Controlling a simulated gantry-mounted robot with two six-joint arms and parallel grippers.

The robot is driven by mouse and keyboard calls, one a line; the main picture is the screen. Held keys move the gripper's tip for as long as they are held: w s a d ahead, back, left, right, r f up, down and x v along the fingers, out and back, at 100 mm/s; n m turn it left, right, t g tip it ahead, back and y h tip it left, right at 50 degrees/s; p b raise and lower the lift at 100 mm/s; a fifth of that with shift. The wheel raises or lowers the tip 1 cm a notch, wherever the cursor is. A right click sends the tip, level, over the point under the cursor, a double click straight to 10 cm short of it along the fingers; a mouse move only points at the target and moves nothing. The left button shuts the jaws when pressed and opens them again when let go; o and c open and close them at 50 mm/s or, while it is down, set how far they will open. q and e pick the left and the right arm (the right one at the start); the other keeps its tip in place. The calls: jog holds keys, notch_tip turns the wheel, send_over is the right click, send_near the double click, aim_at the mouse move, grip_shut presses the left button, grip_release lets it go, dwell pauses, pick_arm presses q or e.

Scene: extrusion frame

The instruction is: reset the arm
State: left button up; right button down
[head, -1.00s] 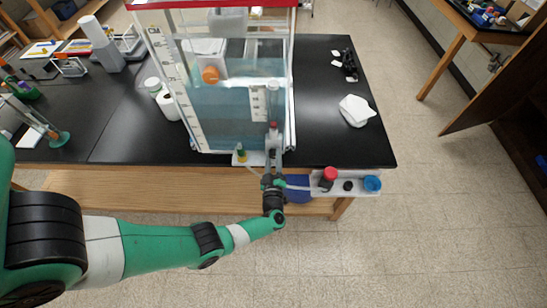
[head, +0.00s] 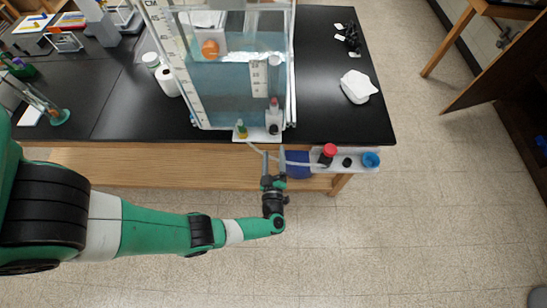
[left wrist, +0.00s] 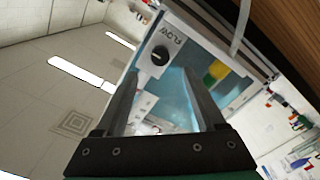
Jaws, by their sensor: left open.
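My left gripper (head: 274,164) is in front of the black table's front edge in the head view, below the water tank (head: 235,85). Its two fingers are apart with nothing between them. In the left wrist view the open fingers (left wrist: 160,95) point toward a white panel with a black FLOW knob (left wrist: 160,55) and a yellow-green fitting (left wrist: 215,72). The gripper appears apart from the panel. My right gripper is in neither view.
A white shelf (head: 310,164) at the table's front edge holds a red-capped item (head: 328,152) and a blue cup (head: 371,160). A pale hose (head: 300,162) runs near the gripper. A white crumpled item (head: 357,86) lies on the black table (head: 320,120). The floor in front is clear.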

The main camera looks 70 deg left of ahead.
pick_arm(q)
jog(key=shift+v, duration=1.4)
